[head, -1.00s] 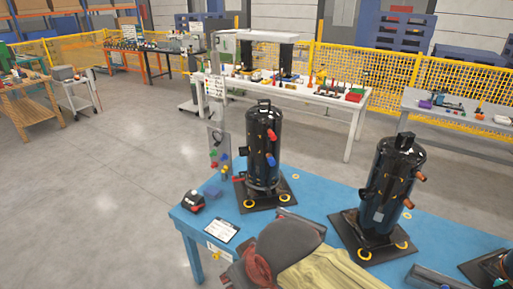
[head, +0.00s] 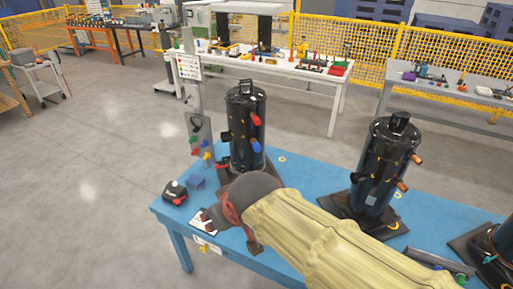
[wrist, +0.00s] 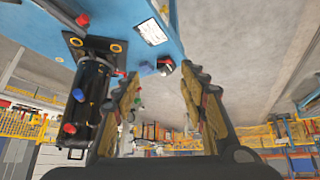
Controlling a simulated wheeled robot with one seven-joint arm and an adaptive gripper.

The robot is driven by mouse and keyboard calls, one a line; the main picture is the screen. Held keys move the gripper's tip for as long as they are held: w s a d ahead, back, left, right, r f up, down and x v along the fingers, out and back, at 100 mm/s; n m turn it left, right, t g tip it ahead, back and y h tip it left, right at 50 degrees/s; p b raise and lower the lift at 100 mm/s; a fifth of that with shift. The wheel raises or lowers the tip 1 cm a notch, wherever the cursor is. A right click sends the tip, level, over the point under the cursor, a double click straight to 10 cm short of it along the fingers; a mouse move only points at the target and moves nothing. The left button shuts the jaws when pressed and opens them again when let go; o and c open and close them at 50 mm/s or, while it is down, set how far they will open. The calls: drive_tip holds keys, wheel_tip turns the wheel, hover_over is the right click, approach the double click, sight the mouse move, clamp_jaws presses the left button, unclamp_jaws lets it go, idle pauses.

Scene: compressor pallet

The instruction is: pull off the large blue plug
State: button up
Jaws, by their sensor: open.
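The large blue plug (head: 256,145) sits on the side of the left black compressor (head: 240,115), below a red plug (head: 256,121). In the wrist view, which looks inverted, the blue plug (wrist: 78,95) and the red plug (wrist: 70,128) show at the left on the compressor (wrist: 93,95). My gripper (head: 230,233) is in front of that compressor, lower than the plug and apart from it. In the wrist view my gripper (wrist: 160,74) has its fingers spread with nothing between them. The blue plug lies outside the fingers, to their left.
The blue table (head: 297,168) carries a second black compressor (head: 380,165) at right. A black and red tool (head: 174,192) and a small blue block (head: 196,182) lie near the table's left corner. A post with a sign (head: 189,66) stands behind. My arm covers the table's front.

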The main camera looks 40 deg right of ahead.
drive_tip(key=w+d+f+m+t+h, duration=0.2)
drive_tip(key=w+d+f+t, duration=0.1)
drive_tip(key=w+d, duration=0.85)
drive_tip(key=m+t+h+b, duration=0.1)
drive_tip(key=m+t+h, duration=0.1)
drive_tip(key=t+h, duration=0.3)
approach(258, 150)
drive_tip(key=d+t+y, duration=0.1)
drive_tip(key=shift+w+d+f, duration=0.1)
drive_tip(key=shift+w+f, duration=0.1)
drive_tip(key=shift+w, duration=0.1)
drive_tip(key=b+x, duration=0.1)
drive_tip(key=x, duration=0.5)
drive_tip(key=shift+w, duration=0.25)
drive_tip(key=shift+w+d+n+b, duration=0.15)
drive_tip(key=shift+w+d+b, duration=0.15)
drive_tip(key=shift+w, duration=0.25)
drive_tip(key=shift+w+d+n+b, duration=0.2)
drive_tip(key=shift+w+b, duration=0.1)
drive_tip(key=shift+w, duration=0.2)
drive_tip(key=shift+b, duration=0.55)
